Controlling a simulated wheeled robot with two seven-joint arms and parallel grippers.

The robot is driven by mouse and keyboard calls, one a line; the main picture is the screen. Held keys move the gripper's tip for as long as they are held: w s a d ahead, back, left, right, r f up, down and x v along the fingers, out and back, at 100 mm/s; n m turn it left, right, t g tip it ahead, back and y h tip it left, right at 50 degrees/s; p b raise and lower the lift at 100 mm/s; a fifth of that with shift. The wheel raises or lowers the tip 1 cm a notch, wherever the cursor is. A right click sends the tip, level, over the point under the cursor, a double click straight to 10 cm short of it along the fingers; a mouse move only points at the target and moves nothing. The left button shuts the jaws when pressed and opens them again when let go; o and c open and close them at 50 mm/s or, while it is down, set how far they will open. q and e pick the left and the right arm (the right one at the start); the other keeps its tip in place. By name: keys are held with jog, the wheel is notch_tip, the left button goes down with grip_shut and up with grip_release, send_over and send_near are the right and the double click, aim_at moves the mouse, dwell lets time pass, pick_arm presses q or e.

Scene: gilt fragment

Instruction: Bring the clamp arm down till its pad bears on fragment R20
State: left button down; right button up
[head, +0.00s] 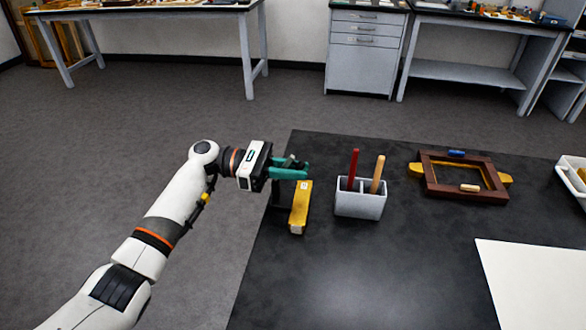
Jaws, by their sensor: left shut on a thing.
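My left gripper (291,171), with teal fingers, is shut on the dark clamp arm (291,160), just beyond the fragment's far end. The clamp's pad is hidden, so I cannot tell whether it touches the fragment. My right gripper is out of view.
A grey holder (360,204) with a red stick (353,168) and a tan stick (377,174) stands right of the fragment. The near middle of the table (370,275) is clear.

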pick_arm(q)
jog(key=shift+r+p, duration=0.1)
jog(key=shift+p, duration=0.45)
jog(key=y+p, duration=0.2)
jog(key=p, duration=0.1)
jog(key=f+y+p, duration=0.1)
jog(key=y+p, duration=0.1)
jog(key=p, duration=0.2)
jog(key=d+t+y+p, duration=0.1)
jog(key=p, duration=0.3)
jog(key=shift+s+f+y, duration=0.1)
jog(key=shift+f+y, duration=0.3)
jog(key=shift+f+y+p, duration=0.25)
jog(key=shift+y+p, duration=0.05)
jog(key=shift+p, duration=0.55)
jog(key=shift+f+p, duration=0.3)
jog(key=shift+y, duration=0.3)
jog(key=c, duration=1.5)
grip_release()
